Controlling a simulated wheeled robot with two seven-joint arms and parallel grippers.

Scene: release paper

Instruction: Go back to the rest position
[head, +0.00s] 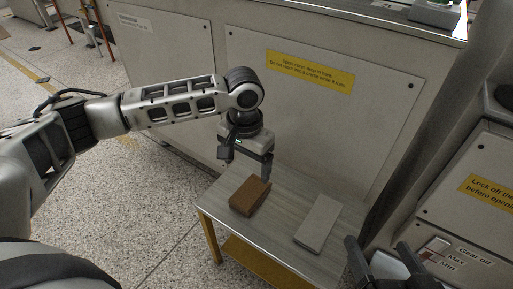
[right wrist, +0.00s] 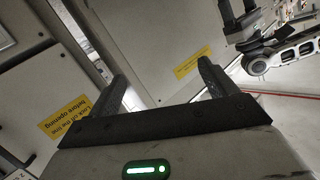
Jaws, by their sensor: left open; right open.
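My left gripper (head: 246,157) hangs pointing down above the back left of a small table, open and empty. It is above and just behind a brown block (head: 250,195) that lies on the tabletop, apart from it as far as I can tell. My right gripper (head: 380,258) is at the lower right of the head view, open, with its two dark fingers pointing up in the picture. In the right wrist view its fingers (right wrist: 162,90) are spread with nothing between them.
The small table (head: 285,215) has a grey top and yellow legs. A light grey flat block (head: 318,222) lies on its right part. Speckled floor (head: 160,190) is open at left.

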